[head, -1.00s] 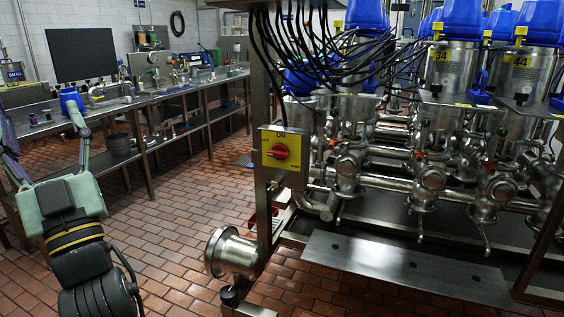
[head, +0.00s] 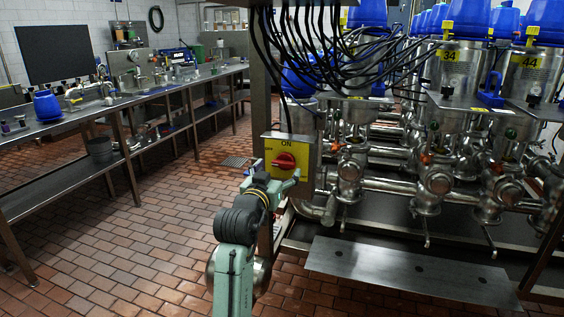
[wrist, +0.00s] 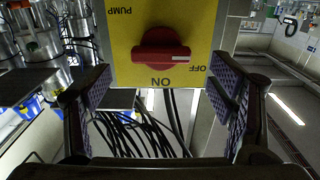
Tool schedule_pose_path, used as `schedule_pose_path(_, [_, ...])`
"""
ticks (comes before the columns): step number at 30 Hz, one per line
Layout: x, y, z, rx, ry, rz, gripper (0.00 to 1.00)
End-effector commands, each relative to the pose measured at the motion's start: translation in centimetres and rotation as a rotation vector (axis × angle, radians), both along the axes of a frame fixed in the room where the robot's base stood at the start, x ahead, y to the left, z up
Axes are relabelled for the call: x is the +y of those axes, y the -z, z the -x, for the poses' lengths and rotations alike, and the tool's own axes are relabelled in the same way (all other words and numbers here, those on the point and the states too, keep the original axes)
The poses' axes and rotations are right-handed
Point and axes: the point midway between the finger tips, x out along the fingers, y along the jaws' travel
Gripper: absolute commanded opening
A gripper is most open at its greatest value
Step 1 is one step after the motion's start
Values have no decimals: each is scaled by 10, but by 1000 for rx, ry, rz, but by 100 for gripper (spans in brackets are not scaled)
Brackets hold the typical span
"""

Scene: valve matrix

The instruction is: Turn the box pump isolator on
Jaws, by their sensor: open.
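The box pump isolator (head: 268,143) is a yellow plate with a red rotary knob (head: 284,161), mounted on the machine frame's post. In the wrist view the plate (wrist: 122,62) appears upside down, with ON, OFF and PUMP printed on it. The red knob (wrist: 160,49) lies crosswise there, its white mark on the right, on the OFF side. My gripper (wrist: 161,84) is open and empty, its two patterned fingers spread below the knob in the picture. They appear apart from it. In the head view my gripper (head: 279,186) is just below the knob and partly covers the plate.
Pipes, valves and blue-topped vessels (head: 450,75) fill the right side. Black cables (head: 320,45) hang above the isolator. A metal plate (head: 410,272) lies low in front of the machine. A long steel bench (head: 130,100) stands left, with clear tiled floor between.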

Motion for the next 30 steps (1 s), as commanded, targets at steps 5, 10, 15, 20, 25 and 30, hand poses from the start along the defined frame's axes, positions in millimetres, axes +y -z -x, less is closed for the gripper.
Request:
schedule_pose_path(5, [-9,-2,-26,0,0,-1,77])
schedule_pose_path(10, [-12,-1,-38,-2,-1,-2,77])
schedule_pose_path(15, [-13,0,-40,-3,-1,-1,77])
schedule_pose_path(20, [-13,-1,-40,-2,-1,0,75])
schedule_pose_path(25, [-13,-1,-40,-2,-2,0,63])
schedule_pose_path(30, [-13,-1,-40,-2,-2,0,52])
